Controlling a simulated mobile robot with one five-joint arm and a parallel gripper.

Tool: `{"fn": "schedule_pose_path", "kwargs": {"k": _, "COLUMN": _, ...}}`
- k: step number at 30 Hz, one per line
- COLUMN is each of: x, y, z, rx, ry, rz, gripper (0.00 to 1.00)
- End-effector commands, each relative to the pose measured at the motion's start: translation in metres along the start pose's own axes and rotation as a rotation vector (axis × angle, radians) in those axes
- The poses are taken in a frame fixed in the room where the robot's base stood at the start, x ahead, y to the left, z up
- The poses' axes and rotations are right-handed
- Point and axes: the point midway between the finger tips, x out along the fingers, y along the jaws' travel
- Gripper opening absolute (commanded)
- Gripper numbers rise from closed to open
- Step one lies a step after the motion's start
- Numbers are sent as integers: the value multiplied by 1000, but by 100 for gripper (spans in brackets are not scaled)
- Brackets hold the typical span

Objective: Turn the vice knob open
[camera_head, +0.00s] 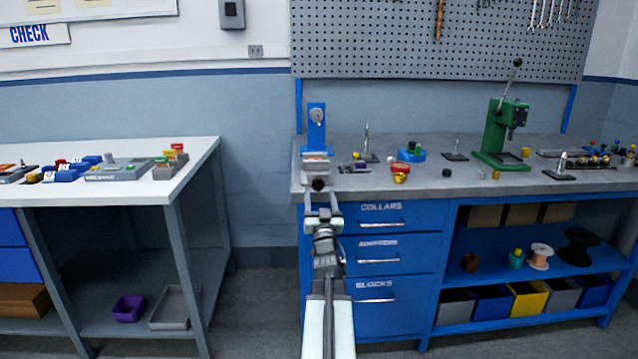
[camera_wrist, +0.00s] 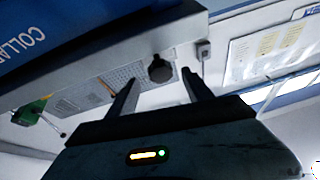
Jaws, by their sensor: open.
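The vice (camera_head: 316,166) sits at the front left edge of the grey bench. Its dark round knob (camera_head: 318,184) faces out over the bench's front edge. My gripper (camera_head: 321,202) is open and empty, just in front of and slightly below the knob in the head view. Most of the vice's body is hidden in the wrist view.
A blue stand with a round dial (camera_head: 316,125) rises behind the vice. Small parts and a blue fixture (camera_head: 411,155) lie to its right, with a green press (camera_head: 502,135) farther right. Drawers (camera_head: 380,230) are below the bench top. A white table (camera_head: 190,175) stands left across a gap.

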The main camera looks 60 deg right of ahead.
Motion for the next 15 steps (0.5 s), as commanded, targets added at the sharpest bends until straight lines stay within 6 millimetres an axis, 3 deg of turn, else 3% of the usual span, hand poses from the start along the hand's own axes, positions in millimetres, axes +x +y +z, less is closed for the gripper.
{"fn": "schedule_pose_path", "kwargs": {"k": 1, "x": 14, "y": 0, "z": -2, "rx": 0, "ry": 0, "rz": 0, "gripper": 59}}
{"fn": "schedule_pose_path", "kwargs": {"k": 7, "x": 51, "y": 0, "z": -2, "rx": 0, "ry": -1, "rz": 0, "gripper": 59}}
{"fn": "schedule_pose_path", "kwargs": {"k": 15, "x": 58, "y": 0, "z": 0, "rx": 0, "ry": -2, "rz": 1, "gripper": 59}}
